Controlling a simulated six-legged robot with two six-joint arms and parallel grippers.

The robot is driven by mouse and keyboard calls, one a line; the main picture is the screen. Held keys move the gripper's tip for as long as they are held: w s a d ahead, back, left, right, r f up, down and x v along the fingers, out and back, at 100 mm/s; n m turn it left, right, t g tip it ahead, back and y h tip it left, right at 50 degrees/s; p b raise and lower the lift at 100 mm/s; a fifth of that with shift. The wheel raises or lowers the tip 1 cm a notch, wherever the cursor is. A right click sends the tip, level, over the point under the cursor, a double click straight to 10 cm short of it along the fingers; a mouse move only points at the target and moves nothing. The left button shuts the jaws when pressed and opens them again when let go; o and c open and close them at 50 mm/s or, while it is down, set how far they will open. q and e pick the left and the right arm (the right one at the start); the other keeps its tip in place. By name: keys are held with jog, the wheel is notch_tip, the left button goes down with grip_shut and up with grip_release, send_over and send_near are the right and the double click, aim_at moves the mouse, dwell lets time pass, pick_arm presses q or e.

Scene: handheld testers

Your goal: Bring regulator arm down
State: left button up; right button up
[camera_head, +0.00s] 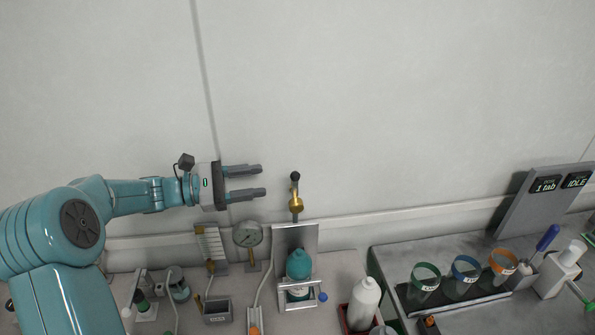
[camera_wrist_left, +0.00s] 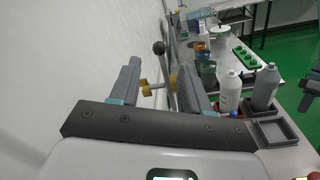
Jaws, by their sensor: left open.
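The regulator arm (camera_head: 295,177) is a short lever with a dark ball knob at its top, above a brass fitting (camera_head: 295,191) on an upright metal post. In the left wrist view the lever (camera_wrist_left: 164,64) stands nearly upright, leaning slightly, with its knob up and brass parts (camera_wrist_left: 146,88) below. My left gripper (camera_head: 261,179) is open and empty, just left of the lever in the head view, its fingers pointing right. In the left wrist view the lever shows between and beyond the two fingers; contact is not visible. A dark grey part at the right edge (camera_wrist_left: 311,88) may be my right gripper, cut off.
Coloured-rim cups and a display stand (camera_head: 541,205) are at right. The wall (camera_head: 400,90) rises close behind the lever.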

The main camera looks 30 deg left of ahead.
aim_at(296, 179)
pick_arm(q)
jog(key=p+x, duration=0.2)
jog(key=x, duration=0.7)
jog(key=shift+w+d, duration=0.3)
jog(key=shift+a+f, duration=0.1)
jog(key=shift+a, duration=0.05)
jog(key=c, duration=0.4)
grip_shut()
